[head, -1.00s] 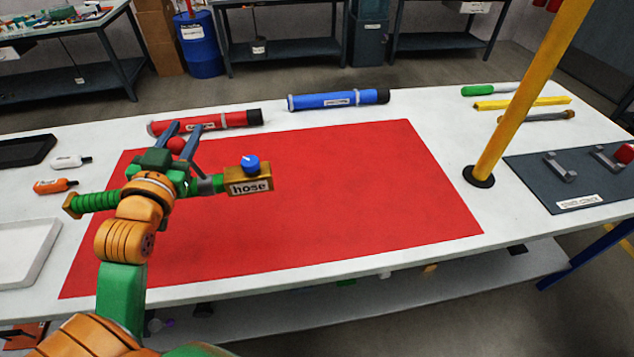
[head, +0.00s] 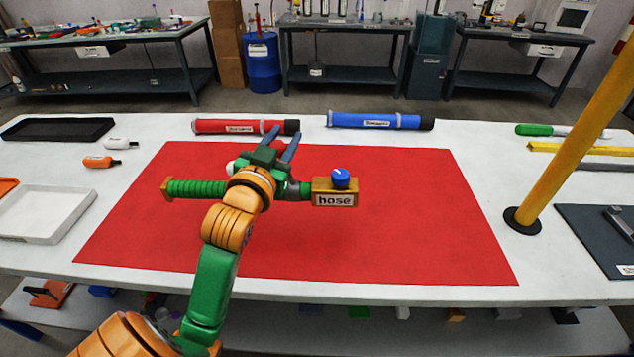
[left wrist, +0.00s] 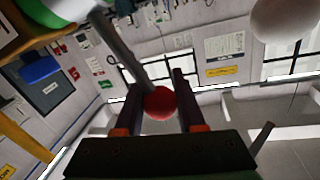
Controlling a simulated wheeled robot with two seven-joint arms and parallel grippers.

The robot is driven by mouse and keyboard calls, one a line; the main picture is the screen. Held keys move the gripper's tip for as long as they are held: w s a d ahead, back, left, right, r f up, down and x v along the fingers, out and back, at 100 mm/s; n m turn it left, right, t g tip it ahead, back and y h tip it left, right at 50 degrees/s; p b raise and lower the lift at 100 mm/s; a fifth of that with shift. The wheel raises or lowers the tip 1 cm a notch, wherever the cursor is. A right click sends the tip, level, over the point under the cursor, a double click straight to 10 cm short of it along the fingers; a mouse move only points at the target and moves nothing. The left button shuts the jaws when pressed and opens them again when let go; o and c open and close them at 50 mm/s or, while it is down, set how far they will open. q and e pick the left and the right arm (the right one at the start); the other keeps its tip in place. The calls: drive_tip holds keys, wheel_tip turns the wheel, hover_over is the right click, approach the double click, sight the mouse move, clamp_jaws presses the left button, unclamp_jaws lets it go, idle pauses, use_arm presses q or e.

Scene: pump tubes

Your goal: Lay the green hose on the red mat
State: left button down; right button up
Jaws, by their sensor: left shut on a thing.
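The green hose (head: 197,189) is ribbed, with brass-coloured ends, a blue knob and a "hose" label on its right end. In the head view it appears level across the red mat (head: 400,245), with no clear contact shadow, so it looks held above it. My left gripper (head: 281,143) is at its middle, and my wrist hides part of it. In the left wrist view my fingers (left wrist: 156,82) are shut around a red ball (left wrist: 160,103) at the end of a grey rod. The hose's blue knob (left wrist: 40,69) shows at upper left. My right gripper is not in view.
A red tube (head: 240,127) and a blue tube (head: 375,121) lie behind the mat. A yellow post (head: 570,140) stands to its right. A white tray (head: 45,236), a black tray (head: 55,138) and small bottles are at left. The mat itself is otherwise bare.

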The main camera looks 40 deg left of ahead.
use_arm(q)
drive_tip(key=w+d+f+b, duration=0.2)
drive_tip(key=w+d+f, duration=0.2)
drive_tip(key=f, duration=0.5)
drive_tip(key=shift+w+f, duration=0.25)
drive_tip(key=shift+w, duration=0.25)
drive_tip(key=c, duration=0.5)
unclamp_jaws()
drive_tip(key=shift+s, duration=0.1)
